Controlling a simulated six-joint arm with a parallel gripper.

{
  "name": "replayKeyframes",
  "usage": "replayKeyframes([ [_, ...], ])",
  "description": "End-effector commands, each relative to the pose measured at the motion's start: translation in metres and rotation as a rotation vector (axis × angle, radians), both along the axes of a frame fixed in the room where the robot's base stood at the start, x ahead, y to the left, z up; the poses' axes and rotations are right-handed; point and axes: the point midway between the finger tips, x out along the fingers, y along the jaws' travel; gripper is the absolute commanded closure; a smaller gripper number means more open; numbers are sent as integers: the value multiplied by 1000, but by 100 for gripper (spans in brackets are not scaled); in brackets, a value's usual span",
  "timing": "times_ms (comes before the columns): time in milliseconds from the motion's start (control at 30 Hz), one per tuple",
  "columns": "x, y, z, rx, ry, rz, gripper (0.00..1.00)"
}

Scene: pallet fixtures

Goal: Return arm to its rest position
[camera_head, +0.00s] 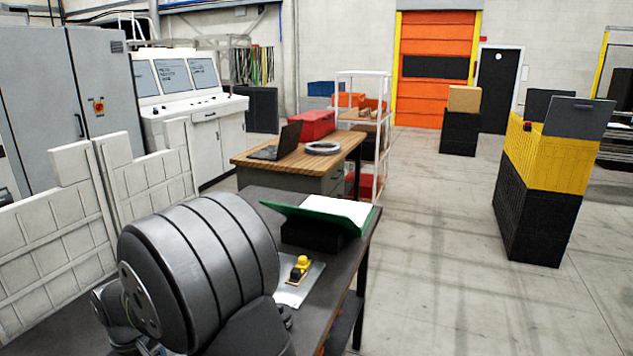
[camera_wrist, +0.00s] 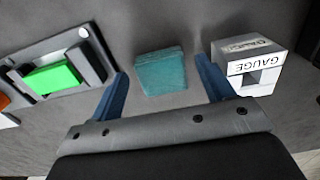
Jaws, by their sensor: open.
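In the wrist view my gripper (camera_wrist: 162,67) has its two blue fingers spread wide apart, with nothing held. A teal block (camera_wrist: 161,75) lies on the dark grey surface and shows in the gap between the fingers, apart from both. How far the fingers are above it I cannot tell. In the head view, a large grey part of my own arm fills the lower left, and my gripper's fingers do not show there.
A fixture plate (camera_wrist: 45,52) with a bright green block (camera_wrist: 53,78) lies left of the fingers. A white GAUGE block (camera_wrist: 248,66) stands close to the right finger.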

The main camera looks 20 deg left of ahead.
Motion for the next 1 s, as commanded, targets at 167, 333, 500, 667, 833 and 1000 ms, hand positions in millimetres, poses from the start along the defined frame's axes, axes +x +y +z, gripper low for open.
replayKeyframes([
  [167,0,1,-6,5,-1,0,26],
  [333,0,0,14,2,-1,0,26],
  [500,0,0,21,0,0,0,26],
  [667,0,0,22,-1,0,0,26],
  [833,0,0,21,-1,0,0,26],
  [1000,0,0,10,-2,1,0,26],
])
